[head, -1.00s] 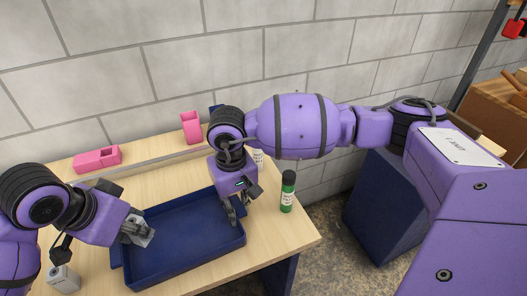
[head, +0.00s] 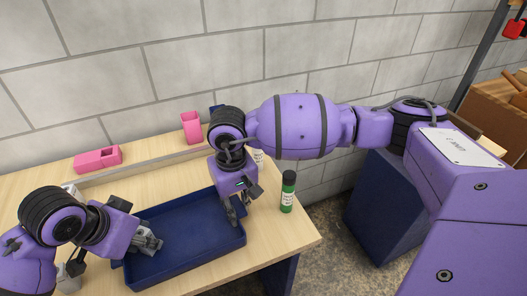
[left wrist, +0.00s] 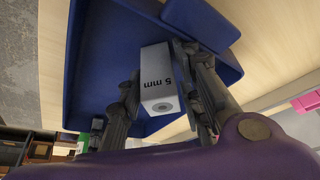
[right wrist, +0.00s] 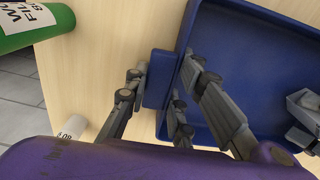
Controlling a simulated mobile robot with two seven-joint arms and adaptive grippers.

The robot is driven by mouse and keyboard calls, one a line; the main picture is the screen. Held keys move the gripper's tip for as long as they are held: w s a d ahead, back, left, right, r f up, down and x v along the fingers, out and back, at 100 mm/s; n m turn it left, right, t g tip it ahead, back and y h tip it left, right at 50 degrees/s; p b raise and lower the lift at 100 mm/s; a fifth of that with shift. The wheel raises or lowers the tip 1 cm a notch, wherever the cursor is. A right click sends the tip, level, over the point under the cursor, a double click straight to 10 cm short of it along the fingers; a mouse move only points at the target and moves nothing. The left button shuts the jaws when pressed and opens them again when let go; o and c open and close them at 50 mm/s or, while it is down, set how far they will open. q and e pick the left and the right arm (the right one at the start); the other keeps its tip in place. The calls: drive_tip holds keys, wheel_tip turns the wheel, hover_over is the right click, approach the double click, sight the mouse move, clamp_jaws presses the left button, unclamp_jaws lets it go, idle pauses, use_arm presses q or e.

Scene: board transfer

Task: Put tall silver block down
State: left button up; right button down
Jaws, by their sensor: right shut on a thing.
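A silver block marked "5 mm" (left wrist: 157,85) is between the fingers of my left gripper (left wrist: 158,85), over the floor of the blue tray (left wrist: 92,45). The fingers stand around the block and look spread; whether the block rests on the tray floor is hard to tell. In the head view, my left gripper (head: 150,242) is at the tray's left part and mostly hides the block. My right gripper (head: 234,210) is shut on the right rim of the tray (head: 185,265); in the right wrist view, its fingers straddle the tray's blue handle (right wrist: 158,80).
A green-and-black bottle (head: 288,192) stands right of the tray near the table edge. A pale block (head: 70,281) is at front left, partly hidden by my left arm. The tray floor's middle is clear.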

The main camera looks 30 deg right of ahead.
use_arm(q)
drive_tip(key=shift+r, duration=0.1)
use_arm(e)
drive_tip(key=c, duration=1.4)
unclamp_jaws()
use_arm(q)
drive_tip(key=v, duration=1.2)
drive_tip(key=shift+w+r, duration=0.1)
use_arm(e)
wheel_tip(320, 180, up, 12)
